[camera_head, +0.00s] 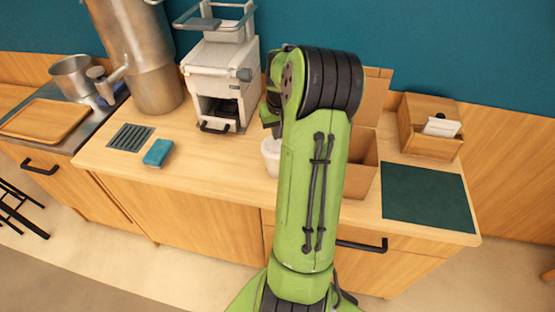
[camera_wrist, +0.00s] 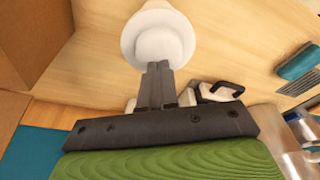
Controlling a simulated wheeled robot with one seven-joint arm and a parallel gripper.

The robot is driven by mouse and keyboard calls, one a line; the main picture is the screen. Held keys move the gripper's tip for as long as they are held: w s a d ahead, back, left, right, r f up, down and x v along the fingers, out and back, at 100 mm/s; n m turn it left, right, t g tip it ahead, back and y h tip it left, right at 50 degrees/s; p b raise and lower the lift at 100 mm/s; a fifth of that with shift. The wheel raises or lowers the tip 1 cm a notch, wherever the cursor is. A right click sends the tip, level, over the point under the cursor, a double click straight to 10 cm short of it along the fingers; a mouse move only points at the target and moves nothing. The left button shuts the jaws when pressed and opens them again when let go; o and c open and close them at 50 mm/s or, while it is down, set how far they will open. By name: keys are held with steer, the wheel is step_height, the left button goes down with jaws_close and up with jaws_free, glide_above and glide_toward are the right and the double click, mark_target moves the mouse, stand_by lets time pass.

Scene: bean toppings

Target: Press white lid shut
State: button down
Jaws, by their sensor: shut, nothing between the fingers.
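The white lid (camera_wrist: 160,42) is a round disc with a paler inner circle, at the top middle of the wrist view, on a white container. In the head view only the left part of the white container (camera_head: 270,150) shows, because my green arm hides the rest. My gripper (camera_wrist: 158,66) is shut and empty. Its fingertips overlap the near edge of the lid in the wrist view. I cannot tell whether they touch it. In the head view my arm hides the gripper.
A white machine (camera_head: 218,75) stands behind the container to the left. A blue sponge (camera_head: 158,152) and a dark grille (camera_head: 130,137) lie on the counter further left. An open cardboard box (camera_head: 362,165) is right of my arm, beside a dark mat (camera_head: 428,197) and a wooden box (camera_head: 425,145).

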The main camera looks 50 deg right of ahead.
steer(key=shift+f+b, duration=0.55)
steer(key=shift+f, duration=0.15)
step_height(320, 180, up, 5)
steer(key=p, duration=0.4)
steer(key=shift+f, duration=0.3)
